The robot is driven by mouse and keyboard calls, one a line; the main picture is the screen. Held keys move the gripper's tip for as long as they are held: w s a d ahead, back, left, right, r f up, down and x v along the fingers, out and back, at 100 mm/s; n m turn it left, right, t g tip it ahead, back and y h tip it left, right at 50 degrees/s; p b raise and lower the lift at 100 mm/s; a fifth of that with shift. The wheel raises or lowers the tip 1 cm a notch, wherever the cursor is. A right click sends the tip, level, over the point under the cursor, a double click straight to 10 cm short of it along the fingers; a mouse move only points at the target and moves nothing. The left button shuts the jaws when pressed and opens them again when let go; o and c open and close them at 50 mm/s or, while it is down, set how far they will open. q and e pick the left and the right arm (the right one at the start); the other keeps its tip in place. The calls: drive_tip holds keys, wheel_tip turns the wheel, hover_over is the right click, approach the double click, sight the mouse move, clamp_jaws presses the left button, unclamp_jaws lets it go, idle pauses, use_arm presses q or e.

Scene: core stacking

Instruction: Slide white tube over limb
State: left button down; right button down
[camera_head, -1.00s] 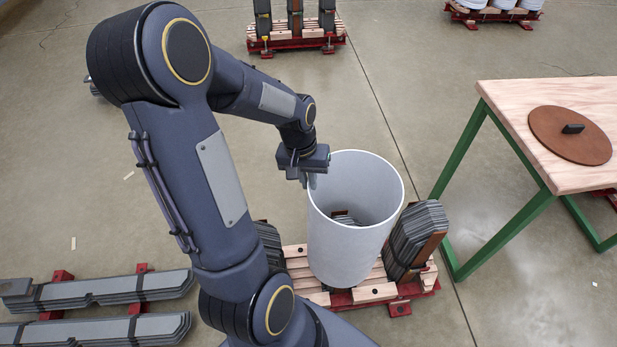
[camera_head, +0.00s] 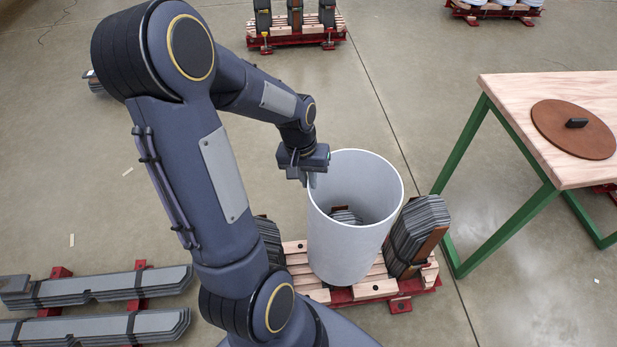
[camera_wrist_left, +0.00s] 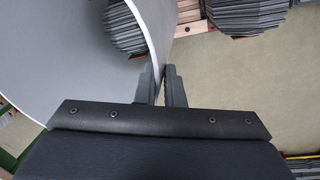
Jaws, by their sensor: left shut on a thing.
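The white tube (camera_head: 350,245) is a wide open cylinder standing nearly upright over the middle of the wooden pallet in the head view. My left gripper (camera_head: 311,181) is shut on the tube's upper left rim. In the left wrist view the two fingers (camera_wrist_left: 163,85) pinch the tube wall (camera_wrist_left: 60,55), one inside and one outside. The middle limb (camera_head: 345,216), a grey laminated stack, shows inside the tube, and its top also shows in the left wrist view (camera_wrist_left: 133,25). Whether the tube's lower edge rests on the pallet is hard to tell. My right gripper is not in view.
Another limb (camera_head: 418,235) stands close to the tube's right; a further limb (camera_head: 269,240) is partly hidden behind my arm. A wooden table (camera_head: 550,100) with a brown disc (camera_head: 560,128) stands at right. Long grey stacks (camera_head: 100,288) lie at lower left. Open floor lies behind.

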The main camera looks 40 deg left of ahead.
use_arm(q)
drive_tip(key=shift+f, duration=0.1)
wheel_tip(320, 180, down, 9)
drive_tip(key=b, duration=0.7)
idle(0.5)
drive_tip(key=shift+f, duration=0.1)
idle(0.7)
drive_tip(key=shift+f+b, duration=1.55)
drive_tip(key=shift+f, duration=0.3)
drive_tip(key=c, duration=2)
unclamp_jaws()
drive_tip(key=o, duration=0.5)
drive_tip(key=shift+o, duration=0.2)
wheel_tip(320, 180, up, 8)
drive_tip(key=a+p, duration=0.1)
drive_tip(key=p, duration=0.2)
drive_tip(key=shift+s+f, duration=0.15)
drive_tip(key=shift+s, duration=0.15)
